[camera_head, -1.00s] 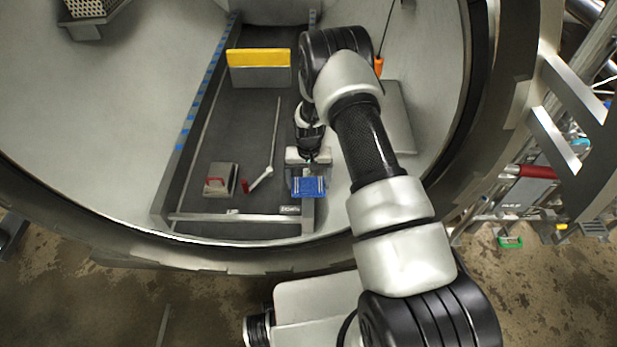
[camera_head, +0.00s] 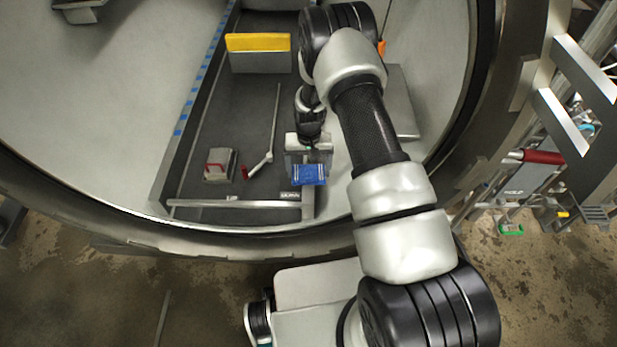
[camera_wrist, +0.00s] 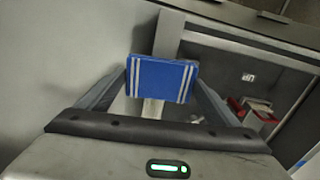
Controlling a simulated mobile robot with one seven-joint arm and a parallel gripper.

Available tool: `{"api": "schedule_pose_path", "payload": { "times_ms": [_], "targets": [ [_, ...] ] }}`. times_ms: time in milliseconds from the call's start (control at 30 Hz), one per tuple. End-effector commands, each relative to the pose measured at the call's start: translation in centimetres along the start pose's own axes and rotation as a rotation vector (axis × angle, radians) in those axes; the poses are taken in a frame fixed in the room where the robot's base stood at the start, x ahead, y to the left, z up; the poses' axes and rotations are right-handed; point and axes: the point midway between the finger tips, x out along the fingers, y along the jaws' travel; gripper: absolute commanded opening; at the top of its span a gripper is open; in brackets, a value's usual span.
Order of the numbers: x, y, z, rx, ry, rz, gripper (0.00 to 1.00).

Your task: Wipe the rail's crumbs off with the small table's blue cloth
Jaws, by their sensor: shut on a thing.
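The blue cloth (camera_head: 309,175), a folded pad with white stripes, is held in my gripper (camera_head: 308,162). In the wrist view the cloth (camera_wrist: 161,79) sits between the two fingertips of my gripper (camera_wrist: 160,86), which are shut on it. It is over the right-hand rail (camera_head: 307,203) of the chamber floor, near the front end; I cannot tell whether it touches the rail. The rail also shows beyond the cloth in the wrist view (camera_wrist: 168,36). I cannot make out crumbs in either view.
A grey block with a red handle (camera_head: 219,165) and a jointed lever with a red grip (camera_head: 258,166) lie on the dark floor to the left. A yellow-topped grey box (camera_head: 259,62) stands farther back. The round chamber rim (camera_head: 130,225) curves around the front.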

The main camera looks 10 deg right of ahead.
Motion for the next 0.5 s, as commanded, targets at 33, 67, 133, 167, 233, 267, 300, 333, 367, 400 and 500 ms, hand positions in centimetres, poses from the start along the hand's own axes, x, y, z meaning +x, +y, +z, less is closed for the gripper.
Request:
{"api": "schedule_pose_path", "payload": {
  "times_ms": [33, 67, 133, 167, 233, 267, 300, 333, 367, 400, 500],
  "targets": [
    [0.4, 0.1, -0.4, 0.0, 0.001, 0.0, 0.67],
    [0.3, 0.1, -0.6, 0.0, 0.002, 0.0, 0.67],
    [0.2, 0.1, -0.9, 0.0, 0.001, 0.0, 0.67],
    [0.2, 0.1, -0.9, 0.0, 0.001, 0.001, 0.67],
    [0.2, 0.1, -1.1, 0.0, 0.001, 0.001, 0.67],
    [0.2, 0.1, -1.2, 0.0, 0.001, 0.001, 0.67],
    [0.3, 0.1, -1.4, 0.0, 0.002, 0.001, 0.67],
    [0.3, 0.1, -1.6, 0.0, 0.003, 0.0, 0.67],
    [0.4, 0.1, -1.9, 0.0, 0.004, 0.0, 0.67],
    [0.4, 0.2, -2.2, 0.0, 0.003, 0.0, 0.67],
    [0.3, 0.2, -3.1, 0.0, 0.003, 0.0, 0.67]
  ]
}}
